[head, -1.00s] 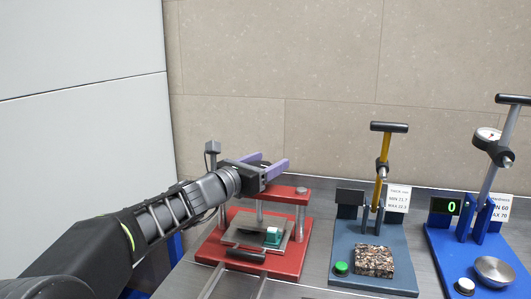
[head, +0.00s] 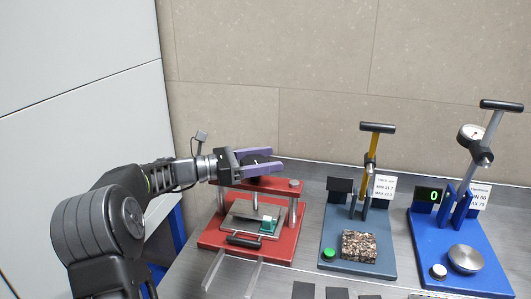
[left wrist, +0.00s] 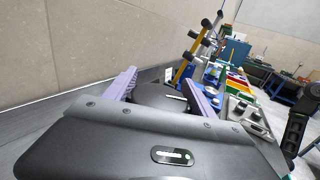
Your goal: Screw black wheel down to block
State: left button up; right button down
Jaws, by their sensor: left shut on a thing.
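The red press (head: 218,240) stands at the left of the metal table. The black wheel (left wrist: 158,97) is at the top of the press, between my left gripper's purple fingers in the left wrist view; a small light handle sticks out of it. My left gripper (head: 275,161) is shut on the wheel, reaching in from the left with its fingers pointing right. In the head view the fingers mostly hide the wheel. A green block (head: 268,224) sits on the grey plate (head: 240,217) below the red crossbar. A gap shows between crossbar and block. My right gripper is not in view.
Right of the press stands a grey-blue gauge stand (head: 372,268) with a speckled block (head: 360,245) and a green button. A blue gauge stand (head: 425,250) with a display reading 0 is further right. A tiled wall rises behind.

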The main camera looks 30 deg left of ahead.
aim_at(249, 160)
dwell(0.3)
pick_arm(q)
jog(key=o, duration=1.4)
jog(key=shift+b+v, duration=0.45)
jog(key=shift+v, duration=1.8)
jog(key=shift+p+v, duration=0.35)
jog(key=shift+v, duration=1.25)
